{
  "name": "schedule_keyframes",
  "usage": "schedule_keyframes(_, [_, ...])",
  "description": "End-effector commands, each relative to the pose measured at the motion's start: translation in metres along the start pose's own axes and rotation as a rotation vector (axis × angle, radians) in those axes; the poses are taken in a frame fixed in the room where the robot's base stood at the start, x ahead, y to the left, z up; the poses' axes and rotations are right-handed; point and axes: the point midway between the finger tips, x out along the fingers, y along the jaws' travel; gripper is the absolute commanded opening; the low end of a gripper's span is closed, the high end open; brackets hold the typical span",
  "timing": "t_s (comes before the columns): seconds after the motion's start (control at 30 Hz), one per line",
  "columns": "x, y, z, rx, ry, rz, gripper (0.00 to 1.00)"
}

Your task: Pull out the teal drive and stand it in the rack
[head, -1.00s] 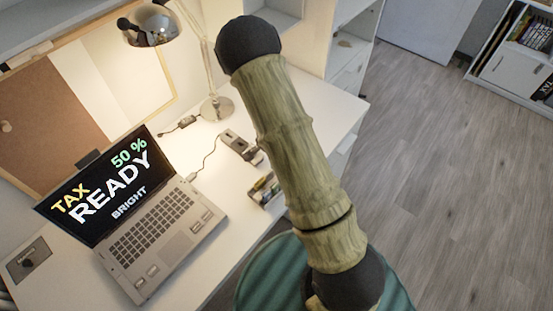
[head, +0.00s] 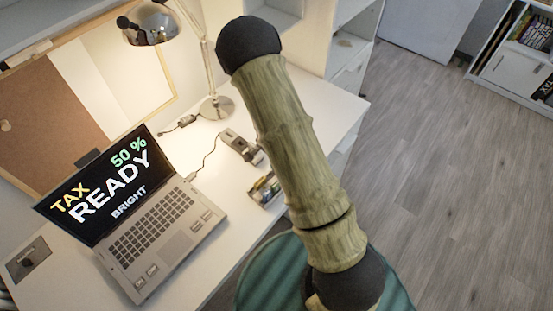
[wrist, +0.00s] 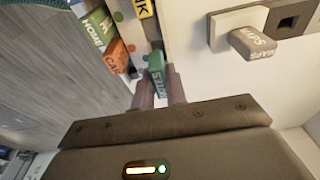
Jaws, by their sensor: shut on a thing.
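My gripper (wrist: 161,90) is shut on the teal drive (wrist: 156,68), which shows between the fingertips in the wrist view with pale lettering on its side. The drive is close beside the rack (wrist: 124,22), a pale strip with coloured dots. I cannot tell whether its lower end touches the rack. In the head view the rack (head: 263,190) is small on the desk, and my arm hides the gripper.
A grey drive marked MAPS (wrist: 253,43) sits at a socketed block (wrist: 292,18), at the wrist view's upper right. An open laptop (head: 160,225) stands left of the rack on the white desk (head: 300,100). A lamp (head: 217,107) stands behind. The desk's right part is clear.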

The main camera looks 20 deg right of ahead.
Motion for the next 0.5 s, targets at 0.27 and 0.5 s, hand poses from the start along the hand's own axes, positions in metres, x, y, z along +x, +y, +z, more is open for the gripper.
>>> schedule_keyframes(0.27, [0.0065,-0.0001,0.0009,0.0,0.0,0.0,0.0])
schedule_keyframes(0.5, [0.0113,-0.0001,0.0015,0.0,0.0,0.0,0.0])
